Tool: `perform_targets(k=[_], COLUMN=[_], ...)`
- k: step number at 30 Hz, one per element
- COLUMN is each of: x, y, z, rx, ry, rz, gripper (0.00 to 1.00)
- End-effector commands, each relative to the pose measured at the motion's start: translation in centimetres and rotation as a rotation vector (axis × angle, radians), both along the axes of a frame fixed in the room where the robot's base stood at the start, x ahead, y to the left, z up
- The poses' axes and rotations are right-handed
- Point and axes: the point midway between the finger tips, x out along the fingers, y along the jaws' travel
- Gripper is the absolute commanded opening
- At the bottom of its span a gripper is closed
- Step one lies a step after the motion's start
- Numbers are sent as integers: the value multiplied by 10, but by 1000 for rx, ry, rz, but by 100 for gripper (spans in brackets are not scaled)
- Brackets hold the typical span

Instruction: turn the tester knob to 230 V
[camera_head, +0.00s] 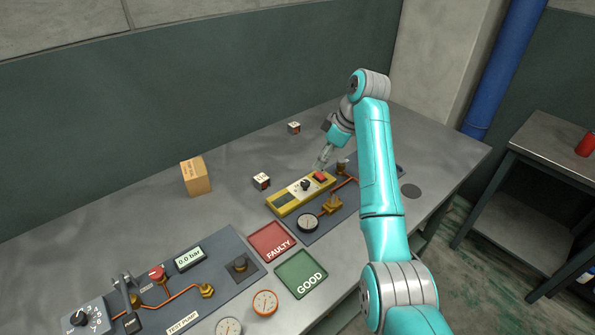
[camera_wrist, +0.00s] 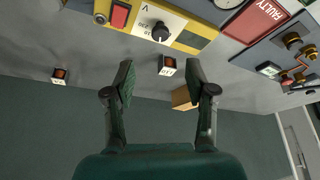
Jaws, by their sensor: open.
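The yellow tester (camera_head: 284,208) lies on the bench, with a white dial plate, a black round knob (camera_head: 305,185) and a red switch (camera_head: 320,176). In the wrist view the tester (camera_wrist: 207,27) runs along the top, and its knob (camera_wrist: 160,32) shows near the top middle. The dial marks are too small to read surely, so I cannot tell the knob's setting. My gripper (camera_head: 320,165) is open and empty, above the bench by the tester's red-switch end. In the wrist view my gripper (camera_wrist: 160,70) has its fingers spread, apart from the knob.
A small white block (camera_head: 262,181) stands close behind the tester; another block (camera_head: 294,128) is farther back. A cardboard box (camera_head: 196,177) stands to the left. Gauge and copper pipes (camera_head: 333,203) lie in front. Red FAULTY (camera_head: 271,242) and green GOOD (camera_head: 302,274) mats lie nearer.

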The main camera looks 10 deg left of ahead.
Motion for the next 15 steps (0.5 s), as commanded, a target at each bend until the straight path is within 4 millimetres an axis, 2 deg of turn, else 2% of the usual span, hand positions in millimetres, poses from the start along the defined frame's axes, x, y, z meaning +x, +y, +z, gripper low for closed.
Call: perform_targets(k=[5,15], x=[0,4], y=[5,27], z=[-12,-65], rx=[-1,0], ry=[2,4], rz=[0,1], gripper=[56,56])
